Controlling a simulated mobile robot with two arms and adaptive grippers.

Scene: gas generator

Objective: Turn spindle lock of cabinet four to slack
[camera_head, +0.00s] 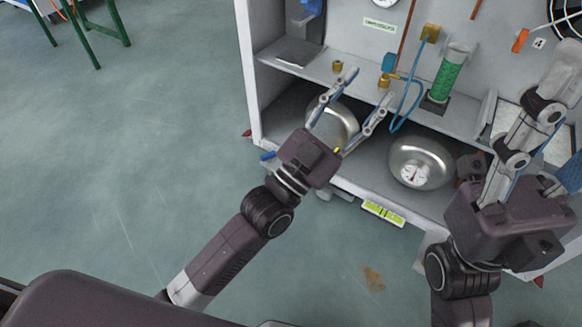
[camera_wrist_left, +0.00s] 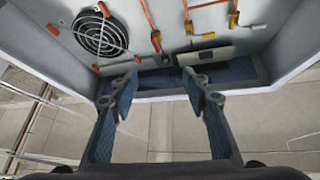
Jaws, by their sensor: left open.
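A light grey open cabinet (camera_head: 246,75) fills the upper right of the head view. I see no readable number four on it and cannot tell which fitting is the spindle lock. My left gripper (camera_head: 370,84) is open and empty, its fingers pointing up at the cabinet's shelf edge, in front of a round metal vessel. In the left wrist view the open fingers (camera_wrist_left: 160,79) frame a dark blue ledge, with nothing between them. My right gripper (camera_head: 535,125) is at the cabinet's right side; its fingertips are unclear.
A steel vessel with a gauge (camera_head: 413,174) sits in the lower compartment. A green-filled cylinder (camera_head: 449,74) and a blue hose (camera_head: 408,105) stand above. A round grille (camera_wrist_left: 100,33) and an orange handle (camera_head: 520,40) show.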

